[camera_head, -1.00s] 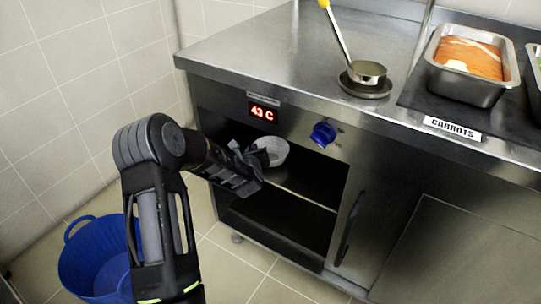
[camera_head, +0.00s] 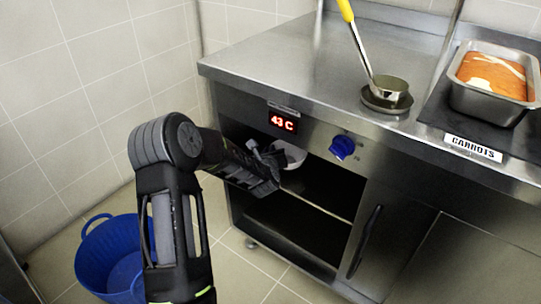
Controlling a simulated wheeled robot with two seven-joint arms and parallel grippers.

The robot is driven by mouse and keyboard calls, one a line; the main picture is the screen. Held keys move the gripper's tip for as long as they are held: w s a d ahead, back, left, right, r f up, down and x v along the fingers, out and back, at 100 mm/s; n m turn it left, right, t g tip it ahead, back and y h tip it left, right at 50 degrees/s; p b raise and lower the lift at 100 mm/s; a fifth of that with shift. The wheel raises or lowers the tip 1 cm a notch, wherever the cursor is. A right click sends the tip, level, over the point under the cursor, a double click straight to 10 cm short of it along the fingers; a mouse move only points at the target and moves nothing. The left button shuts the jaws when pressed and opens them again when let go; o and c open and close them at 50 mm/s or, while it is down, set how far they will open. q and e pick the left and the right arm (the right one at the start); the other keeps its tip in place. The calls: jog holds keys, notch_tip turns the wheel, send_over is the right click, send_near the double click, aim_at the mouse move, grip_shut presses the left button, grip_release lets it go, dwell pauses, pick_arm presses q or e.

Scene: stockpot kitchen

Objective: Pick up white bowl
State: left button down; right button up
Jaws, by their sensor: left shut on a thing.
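The white bowl (camera_head: 293,154) is at the upper shelf opening of the steel counter, below the temperature display, and shows in part behind my gripper. My left gripper (camera_head: 276,160) is at the bowl's left side and is shut on it. The fingers and the left part of the bowl hide each other, so the exact grip on the rim cannot be made out. My right gripper is not in view.
The steel counter (camera_head: 300,62) has a display reading 43 C, a blue knob (camera_head: 342,148) and a cabinet door with a handle. A ladle (camera_head: 386,90) and a food tray (camera_head: 493,84) stand on top. A blue basket (camera_head: 110,258) is on the floor at lower left.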

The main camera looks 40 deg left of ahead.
pick_arm(q)
jog(key=s+d+p, duration=0.1)
jog(key=s+d, duration=0.9)
jog(key=s, duration=0.5)
jog(key=shift+r, duration=0.35)
